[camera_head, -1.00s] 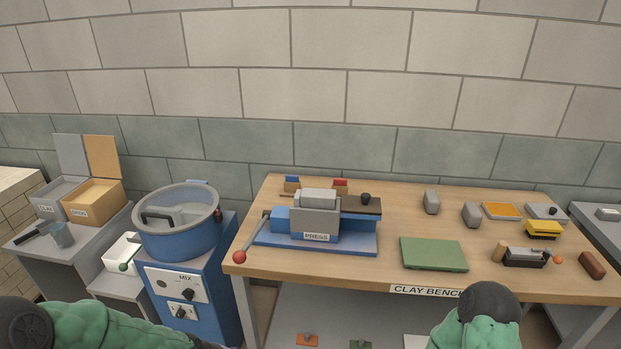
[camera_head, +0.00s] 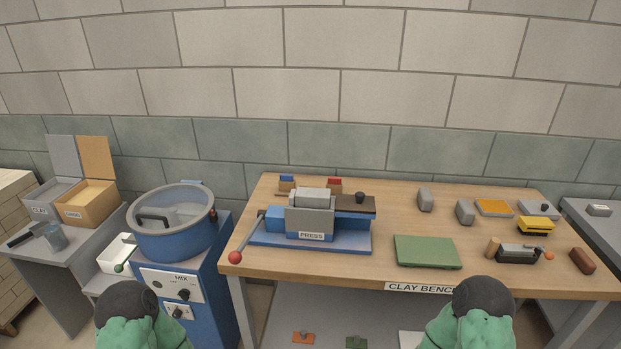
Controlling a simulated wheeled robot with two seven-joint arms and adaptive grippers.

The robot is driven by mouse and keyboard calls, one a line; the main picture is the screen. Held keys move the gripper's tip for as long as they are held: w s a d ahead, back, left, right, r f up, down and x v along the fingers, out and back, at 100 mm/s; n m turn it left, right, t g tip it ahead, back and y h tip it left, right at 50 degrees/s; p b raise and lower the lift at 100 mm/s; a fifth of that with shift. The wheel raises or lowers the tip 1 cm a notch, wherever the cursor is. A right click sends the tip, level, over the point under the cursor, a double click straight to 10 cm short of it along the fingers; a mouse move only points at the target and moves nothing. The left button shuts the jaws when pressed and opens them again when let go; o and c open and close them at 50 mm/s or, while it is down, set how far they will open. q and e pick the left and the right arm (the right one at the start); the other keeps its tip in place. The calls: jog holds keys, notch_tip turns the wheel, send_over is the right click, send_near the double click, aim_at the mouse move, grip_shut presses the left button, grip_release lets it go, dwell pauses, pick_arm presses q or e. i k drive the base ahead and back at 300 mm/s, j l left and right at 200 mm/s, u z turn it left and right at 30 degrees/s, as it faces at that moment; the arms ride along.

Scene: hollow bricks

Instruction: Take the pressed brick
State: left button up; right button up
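The blue press (camera_head: 270,240), labelled PRESS, stands on the left part of the wooden clay bench (camera_head: 350,270). A grey block-shaped part (camera_head: 312,199) sits on top of its grey box. I cannot tell whether this is the pressed brick or part of the press. The press lever with a red ball (camera_head: 235,257) hangs down at the bench's left front edge. My two green arms show at the bottom edge, one at the left and one right of centre. Neither gripper's fingers show.
A green board (camera_head: 427,252) lies right of the press. Two grey blocks (camera_head: 425,199) (camera_head: 465,212), an orange-topped tray (camera_head: 494,208), a yellow tool (camera_head: 535,225) and a reddish-brown block (camera_head: 582,261) stand farther right. The blue mixer (camera_head: 175,240) stands left of the bench.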

aim_at(316, 198)
jog(key=i+l, duration=0.3)
jog(key=l, duration=0.2)
jog(key=i+l+u, duration=0.1)
jog(key=i+l, duration=0.25)
jog(key=l, duration=0.1)
